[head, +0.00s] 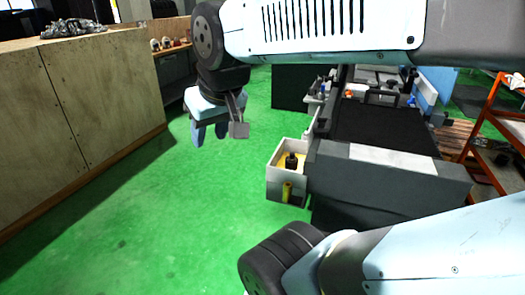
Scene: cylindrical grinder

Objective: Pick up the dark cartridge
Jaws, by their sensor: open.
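The dark cartridge (291,161) stands upright inside a small pale open box (271,178) with a yellow inside, at the near left corner of the machine. My gripper (208,134) hangs to the left of the box and higher in the picture, over the green floor, pointing down. Its light blue fingers are apart with nothing between them. The lower part of the cartridge is partly hidden by the box's front wall.
The grey machine bench (385,180) with a black top fills the right middle. A wooden-panelled counter (100,85) stands at the left. An orange rack (490,110) stands at the far right. The green floor (170,220) between counter and machine is clear.

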